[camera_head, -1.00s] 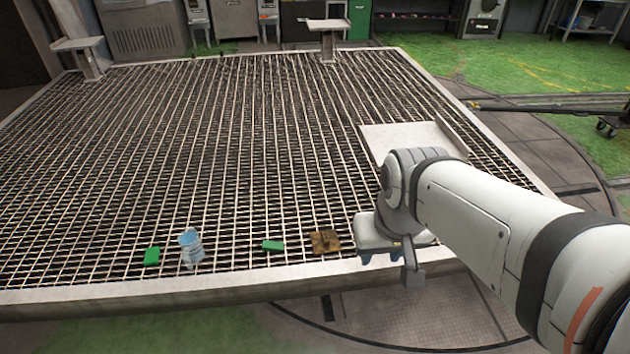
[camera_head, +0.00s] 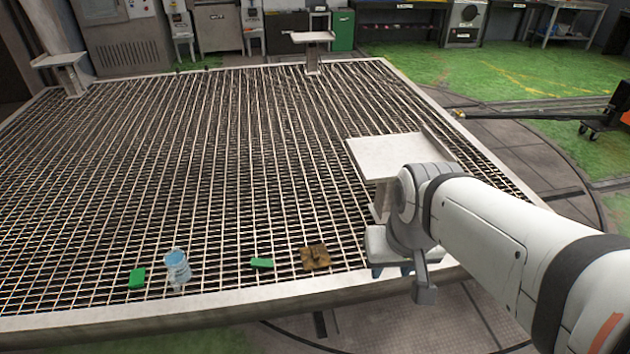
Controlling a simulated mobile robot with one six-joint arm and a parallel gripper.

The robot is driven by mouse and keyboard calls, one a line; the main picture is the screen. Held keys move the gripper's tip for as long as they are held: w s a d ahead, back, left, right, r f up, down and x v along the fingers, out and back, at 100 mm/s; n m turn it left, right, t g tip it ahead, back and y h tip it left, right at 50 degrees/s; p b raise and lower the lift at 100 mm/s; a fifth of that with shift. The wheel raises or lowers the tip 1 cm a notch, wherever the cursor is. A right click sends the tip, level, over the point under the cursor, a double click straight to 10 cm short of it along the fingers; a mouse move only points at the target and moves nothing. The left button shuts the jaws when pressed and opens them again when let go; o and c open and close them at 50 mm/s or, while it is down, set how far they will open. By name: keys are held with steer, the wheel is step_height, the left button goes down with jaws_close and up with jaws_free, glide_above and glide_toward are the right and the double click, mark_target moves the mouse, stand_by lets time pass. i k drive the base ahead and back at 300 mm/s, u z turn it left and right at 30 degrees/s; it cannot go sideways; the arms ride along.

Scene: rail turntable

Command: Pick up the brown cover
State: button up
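The brown cover (camera_head: 315,257) is a small flat square piece lying on the metal grating, close to its front edge. My gripper (camera_head: 391,271) is just to the right of the cover, at the grating's front edge, apart from it. Its blue fingertips point down and seem to have a gap between them. I see nothing held, though the wrist hides part of the gripper.
On the grating (camera_head: 200,130), left of the cover, lie a green block (camera_head: 262,263) and another green block (camera_head: 137,278). A white raised tray (camera_head: 395,155) stands behind my gripper. The grating's middle is clear.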

mark_target(317, 257)
steer(key=u, duration=0.05)
steer(key=i, duration=1.15)
steer(key=u, duration=0.6)
